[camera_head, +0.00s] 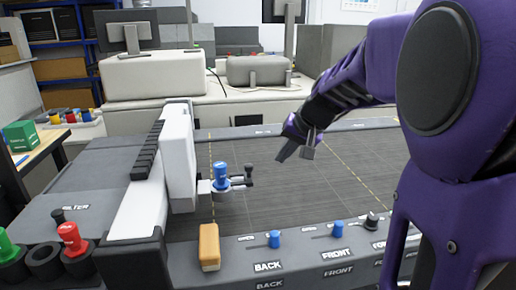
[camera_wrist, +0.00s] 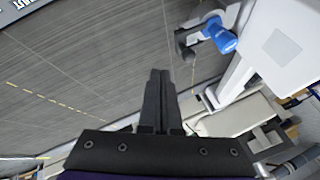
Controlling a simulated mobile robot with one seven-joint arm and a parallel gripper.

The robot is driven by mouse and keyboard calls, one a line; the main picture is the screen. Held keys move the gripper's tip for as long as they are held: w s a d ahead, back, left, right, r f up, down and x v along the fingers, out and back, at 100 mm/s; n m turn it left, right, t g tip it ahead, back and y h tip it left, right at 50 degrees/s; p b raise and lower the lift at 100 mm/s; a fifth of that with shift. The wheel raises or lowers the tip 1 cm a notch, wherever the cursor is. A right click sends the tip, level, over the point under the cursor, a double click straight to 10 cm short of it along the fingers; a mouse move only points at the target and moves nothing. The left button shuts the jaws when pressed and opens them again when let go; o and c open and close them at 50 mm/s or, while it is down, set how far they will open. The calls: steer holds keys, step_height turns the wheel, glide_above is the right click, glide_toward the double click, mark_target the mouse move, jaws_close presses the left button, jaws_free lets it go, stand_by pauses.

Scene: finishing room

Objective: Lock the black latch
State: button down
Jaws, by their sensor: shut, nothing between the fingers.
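A black knob (camera_head: 371,220) stands in a slot at the right of the front panel, partly beside my purple arm. Another black knob (camera_head: 249,172) sits on a small bracket next to a blue knob (camera_head: 221,174) on the white upright. These two also show in the wrist view as a black knob (camera_wrist: 186,46) and a blue knob (camera_wrist: 221,37). I cannot tell which black part is the latch or its lock state. My gripper (camera_head: 294,153) is shut and empty above the far part of the grey bed, apart from every knob; its closed fingers (camera_wrist: 159,75) show in the wrist view.
Two blue knobs (camera_head: 274,239) (camera_head: 337,229) stand in the front panel's slots. An orange block (camera_head: 209,246) lies at the panel's left. Red (camera_head: 73,238) and green (camera_head: 6,242) knobs stand at the far left. The white upright (camera_head: 178,150) borders the clear grey bed (camera_head: 270,205).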

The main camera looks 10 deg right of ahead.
mark_target(245, 183)
steer(key=w+a+f, duration=0.4)
steer(key=shift+w+a+f, duration=0.3)
steer(key=shift+a+f, duration=0.1)
steer(key=shift+a+p, duration=0.6)
steer(key=shift+a, duration=1.7)
